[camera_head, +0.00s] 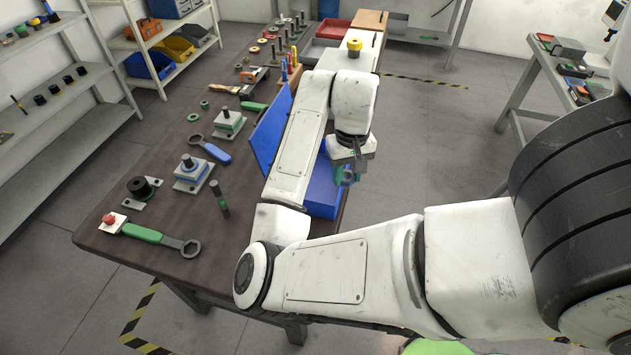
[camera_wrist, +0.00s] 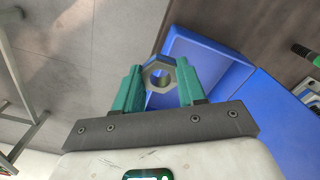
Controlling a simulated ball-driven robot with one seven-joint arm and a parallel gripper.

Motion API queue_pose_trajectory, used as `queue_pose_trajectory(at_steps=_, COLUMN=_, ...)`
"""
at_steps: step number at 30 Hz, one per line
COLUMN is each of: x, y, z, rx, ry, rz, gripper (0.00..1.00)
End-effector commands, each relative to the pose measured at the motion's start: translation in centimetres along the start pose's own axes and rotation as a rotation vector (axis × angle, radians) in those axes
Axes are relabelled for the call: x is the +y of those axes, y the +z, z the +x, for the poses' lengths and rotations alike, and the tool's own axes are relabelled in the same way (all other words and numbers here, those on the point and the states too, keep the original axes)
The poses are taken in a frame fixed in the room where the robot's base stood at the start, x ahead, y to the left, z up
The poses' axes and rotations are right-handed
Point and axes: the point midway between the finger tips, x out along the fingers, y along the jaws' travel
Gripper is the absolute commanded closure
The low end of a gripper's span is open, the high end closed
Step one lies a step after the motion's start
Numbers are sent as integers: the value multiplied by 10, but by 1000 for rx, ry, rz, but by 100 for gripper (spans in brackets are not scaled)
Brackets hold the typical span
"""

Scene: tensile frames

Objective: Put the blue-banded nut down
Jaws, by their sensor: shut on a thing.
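My gripper (camera_wrist: 161,88) has green fingers shut on a grey hexagonal nut (camera_wrist: 147,75). The nut's hole faces the wrist camera; a blue band cannot be made out for sure. In the wrist view the nut overlaps the near left corner of an open blue box (camera_wrist: 212,45), whose inside shows beyond it. In the head view my gripper (camera_head: 348,174) is at the right side of the blue box (camera_head: 324,192), by the table's right edge. My arm hides part of the box, and the nut is not clear there. The height above the box cannot be told.
The box's blue lid (camera_head: 268,130) stands raised on its left. The wooden table (camera_head: 150,255) holds a green-handled wrench (camera_head: 160,237), a blue-handled wrench (camera_head: 210,150), a dark cylinder tool (camera_head: 220,199) and several fixtures. Grey floor lies right of the table.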

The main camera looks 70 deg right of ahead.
Motion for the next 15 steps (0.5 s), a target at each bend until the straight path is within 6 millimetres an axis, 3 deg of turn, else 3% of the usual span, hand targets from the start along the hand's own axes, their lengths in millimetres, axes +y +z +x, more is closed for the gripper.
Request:
queue_pose_trajectory(at_steps=5, x=1, y=-14, z=10, rx=-1, ry=2, rz=17, gripper=91)
queue_pose_trajectory(at_steps=15, x=-21, y=-82, z=45, rx=0, ry=2, rz=18, gripper=91)
